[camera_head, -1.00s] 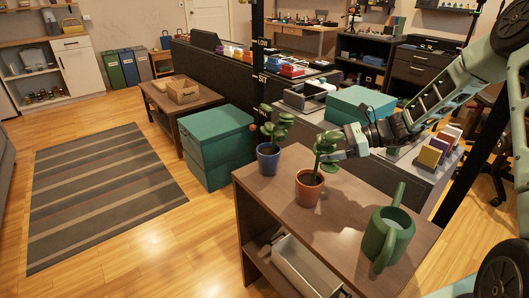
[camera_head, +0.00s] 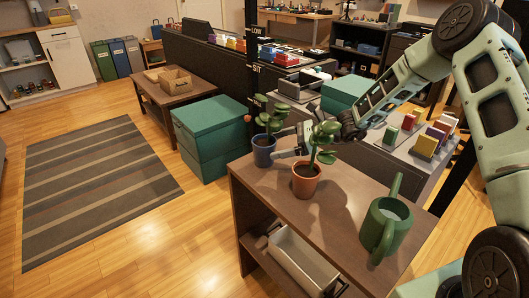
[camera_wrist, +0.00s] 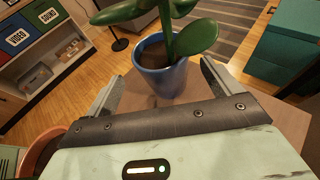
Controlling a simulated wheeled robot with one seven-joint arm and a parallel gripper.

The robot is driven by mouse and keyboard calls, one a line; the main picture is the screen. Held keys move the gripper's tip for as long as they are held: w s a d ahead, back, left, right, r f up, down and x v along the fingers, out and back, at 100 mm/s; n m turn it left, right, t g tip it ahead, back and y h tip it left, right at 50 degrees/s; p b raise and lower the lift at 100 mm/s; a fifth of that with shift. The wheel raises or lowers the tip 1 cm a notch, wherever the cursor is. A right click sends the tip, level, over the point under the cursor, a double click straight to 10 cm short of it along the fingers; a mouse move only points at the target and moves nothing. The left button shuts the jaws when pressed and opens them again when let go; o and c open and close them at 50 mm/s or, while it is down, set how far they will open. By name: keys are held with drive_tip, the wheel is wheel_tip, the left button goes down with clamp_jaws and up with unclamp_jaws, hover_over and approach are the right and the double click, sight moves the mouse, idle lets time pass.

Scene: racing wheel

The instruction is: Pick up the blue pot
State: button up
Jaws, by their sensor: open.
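The blue pot (camera_head: 264,157) with a leafy green plant stands upright at the left back of the brown table (camera_head: 330,213). It also shows in the wrist view (camera_wrist: 163,80), with dark soil and the plant rising from it. My gripper (camera_head: 278,154) is low over the table, just right of the blue pot and behind the terracotta pot. In the wrist view my gripper (camera_wrist: 162,72) is open, with one finger to each side of the blue pot and visible gaps. The pot appears untouched; how deep it sits between the fingers is unclear.
A terracotta pot (camera_head: 306,183) with a plant stands close to my gripper and partly hides it; its rim shows in the wrist view (camera_wrist: 38,152). A green watering can (camera_head: 388,228) stands at the table's right. Teal boxes (camera_head: 209,140) stand left of the table.

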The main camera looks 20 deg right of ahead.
sight(270, 143)
drive_tip(key=x, duration=0.5)
drive_tip(key=shift+w+a+r, duration=0.1)
drive_tip(key=shift+w+r, duration=0.05)
drive_tip(key=shift+w, duration=0.1)
drive_tip(key=c, duration=1.3)
drive_tip(key=shift+c, duration=0.6)
drive_tip(key=shift+r, duration=0.1)
